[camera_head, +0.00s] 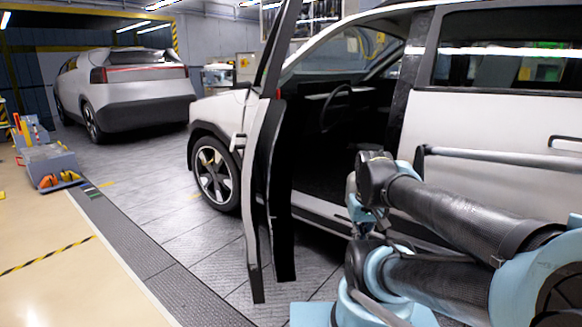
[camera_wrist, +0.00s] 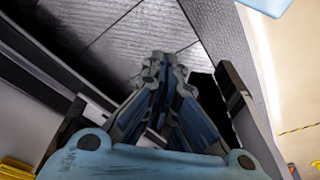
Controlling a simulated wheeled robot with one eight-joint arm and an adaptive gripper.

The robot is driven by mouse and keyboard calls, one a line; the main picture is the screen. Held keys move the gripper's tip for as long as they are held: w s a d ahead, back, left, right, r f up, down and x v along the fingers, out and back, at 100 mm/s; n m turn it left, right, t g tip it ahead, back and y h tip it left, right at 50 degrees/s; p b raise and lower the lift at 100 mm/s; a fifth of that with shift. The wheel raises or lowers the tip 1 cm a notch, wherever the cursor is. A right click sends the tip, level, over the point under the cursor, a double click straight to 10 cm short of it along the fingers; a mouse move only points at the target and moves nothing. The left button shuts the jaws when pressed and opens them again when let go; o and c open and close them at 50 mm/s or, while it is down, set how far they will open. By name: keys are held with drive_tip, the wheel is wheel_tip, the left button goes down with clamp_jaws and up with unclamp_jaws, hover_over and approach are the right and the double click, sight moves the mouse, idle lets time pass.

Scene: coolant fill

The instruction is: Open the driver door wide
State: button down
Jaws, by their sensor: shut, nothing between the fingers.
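The driver door (camera_head: 281,200) of the white car (camera_head: 480,125) stands open in the head view, swung well out from the body and seen nearly edge-on. Its dark inner side faces the doorway, and its outer handle (camera_head: 238,142) sticks out to the left. The doorway between door and body is open, with the steering wheel (camera_head: 337,103) visible inside. My gripper (camera_wrist: 160,58) is shut and empty in the wrist view, above grey floor. In the head view my arm is right of the door, in front of the car's side, and hides the lower doorway. I see no contact with the door.
A second silver car (camera_head: 130,90) stands at the back left. A grey tool cart (camera_head: 50,163) with coloured items is at the far left. The tiled floor (camera_head: 175,225) left of the door is clear.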

drive_tip(key=w+a+r+n+g+y, duration=0.1)
drive_tip(key=w+a+r+n, duration=0.2)
drive_tip(key=w+r+n, duration=0.5)
drive_tip(key=w+a+r+n+y, duration=0.1)
drive_tip(key=w+a+r+n, duration=0.2)
drive_tip(key=w, duration=0.8)
drive_tip(key=w+a+r+n+g+y, duration=0.1)
drive_tip(key=w+a+r+n+y, duration=0.2)
drive_tip(key=w+r, duration=0.55)
drive_tip(key=w+a+f+n+g, duration=0.1)
drive_tip(key=w+a+n, duration=0.15)
drive_tip(key=w, duration=0.25)
drive_tip(key=w+a+f+n, duration=0.1)
drive_tip(key=w+n, duration=0.2)
drive_tip(key=w, duration=0.3)
drive_tip(key=s+a+f, duration=0.1)
drive_tip(key=a+f, duration=0.6)
drive_tip(key=f, duration=0.1)
drive_tip(key=shift+s+a+f, duration=0.2)
drive_tip(key=shift+a+f, duration=0.1)
